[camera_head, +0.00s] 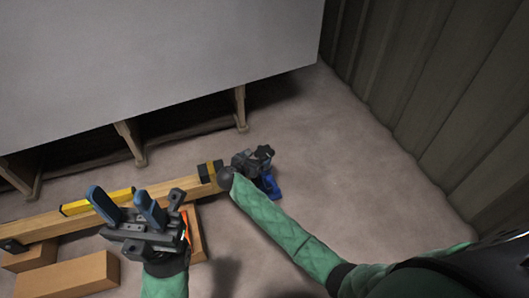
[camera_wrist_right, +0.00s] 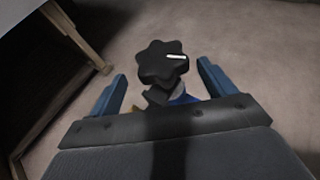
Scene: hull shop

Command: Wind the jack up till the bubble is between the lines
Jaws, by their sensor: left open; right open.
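The jack's blue base (camera_head: 271,186) stands on the floor at the right end of a wooden beam (camera_head: 50,225). Its black lobed knob (camera_head: 264,152) also shows in the right wrist view (camera_wrist_right: 160,63), with a white mark on it. The knob lies between the open fingers of my right gripper (camera_wrist_right: 162,85), with a gap on each side. A yellow spirit level (camera_head: 95,202) lies on the beam; its bubble cannot be made out. My left gripper (camera_head: 117,192) is open and empty, above the beam and covering part of it.
Wooden blocks (camera_head: 75,275) lie under and in front of the beam at the lower left. A large grey panel (camera_head: 150,60) on wooden legs (camera_head: 131,140) overhangs behind the beam. A ribbed wall (camera_head: 430,90) stands at the right. The floor between is clear.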

